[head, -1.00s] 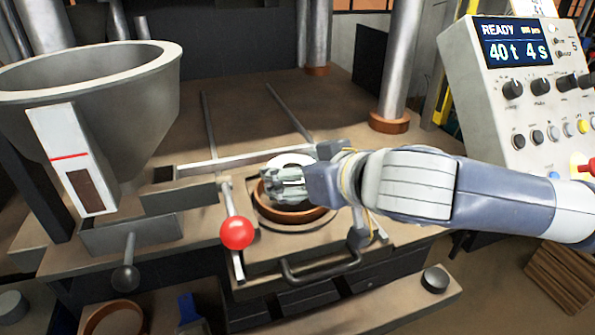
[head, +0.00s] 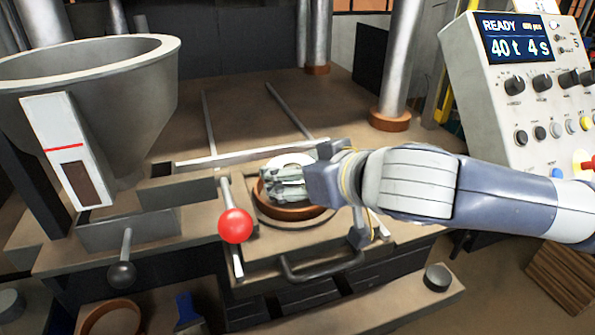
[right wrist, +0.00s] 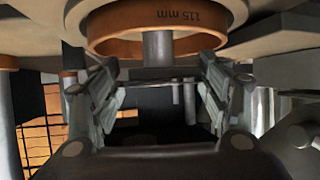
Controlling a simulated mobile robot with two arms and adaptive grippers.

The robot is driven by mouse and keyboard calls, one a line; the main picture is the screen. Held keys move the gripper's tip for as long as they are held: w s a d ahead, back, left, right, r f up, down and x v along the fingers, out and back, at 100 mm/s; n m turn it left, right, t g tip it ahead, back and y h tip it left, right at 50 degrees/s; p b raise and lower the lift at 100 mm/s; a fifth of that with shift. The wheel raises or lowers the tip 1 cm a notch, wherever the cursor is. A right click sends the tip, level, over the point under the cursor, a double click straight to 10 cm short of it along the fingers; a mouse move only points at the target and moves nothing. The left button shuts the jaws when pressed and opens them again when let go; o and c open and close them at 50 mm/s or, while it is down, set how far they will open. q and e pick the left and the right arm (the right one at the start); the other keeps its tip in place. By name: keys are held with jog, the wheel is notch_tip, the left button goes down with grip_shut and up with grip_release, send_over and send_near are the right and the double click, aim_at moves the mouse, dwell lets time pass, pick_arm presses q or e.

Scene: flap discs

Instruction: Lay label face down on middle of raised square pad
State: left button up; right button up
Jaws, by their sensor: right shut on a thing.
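My right gripper (head: 284,184) reaches in from the right, over the orange-brown ring (head: 290,213) on the press bed in the head view. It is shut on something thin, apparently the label. A white rounded edge (head: 290,159) shows just behind the fingers and may be the label. In the right wrist view, the two fingers (right wrist: 160,88) have a thin pale strip between their tips, seen nearly edge-on. The label's faces cannot be read. I cannot pick out a raised square pad for certain; the gripper hides the ring's middle. My left gripper is not in view.
A red-knobbed lever (head: 236,226) stands just left of the ring, and a dark handle (head: 322,266) is in front. A grey hopper (head: 120,100) is at left and a control panel (head: 500,110) at right. The right wrist view shows a "115 mm" ring (right wrist: 155,22).

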jog(key=shift+f+b, duration=0.25)
jog(key=shift+b, duration=0.1)
dwell(0.3)
jog(key=o, duration=0.7)
